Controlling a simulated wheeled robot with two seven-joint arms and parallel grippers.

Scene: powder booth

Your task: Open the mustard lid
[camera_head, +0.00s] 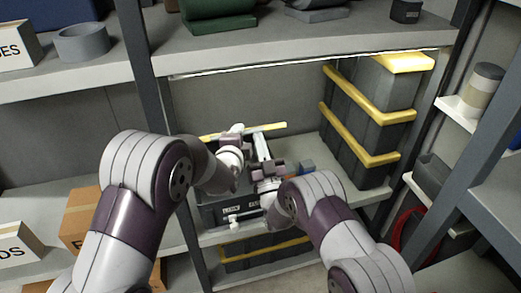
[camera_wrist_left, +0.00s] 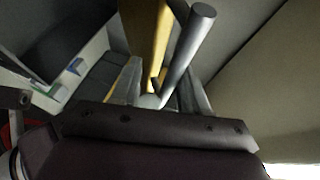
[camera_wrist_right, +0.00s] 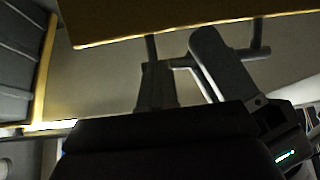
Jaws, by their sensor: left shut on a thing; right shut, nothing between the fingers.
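The mustard lid shows as a thin yellow strip (camera_head: 265,128) behind my grippers in the head view, above the dark box (camera_head: 213,216). Its yellow panel (camera_wrist_right: 190,22) fills the top of the right wrist view, with a grey bar handle (camera_wrist_right: 260,54) on it. My left gripper (camera_wrist_left: 157,96) is shut on that grey handle (camera_wrist_left: 188,50), with the yellow lid (camera_wrist_left: 146,38) beside it. My right gripper (camera_wrist_right: 157,88) is shut and empty, close to the handle. It shows in the head view (camera_head: 262,168), near the left one. The arms hide much of the lid and box.
Dark cases with yellow bands (camera_head: 350,120) stand right of the work spot. A shelf with a bright strip (camera_head: 310,62) runs overhead, and a dark upright (camera_head: 150,75) stands at left. A cardboard box (camera_head: 82,215) sits on the left shelf.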

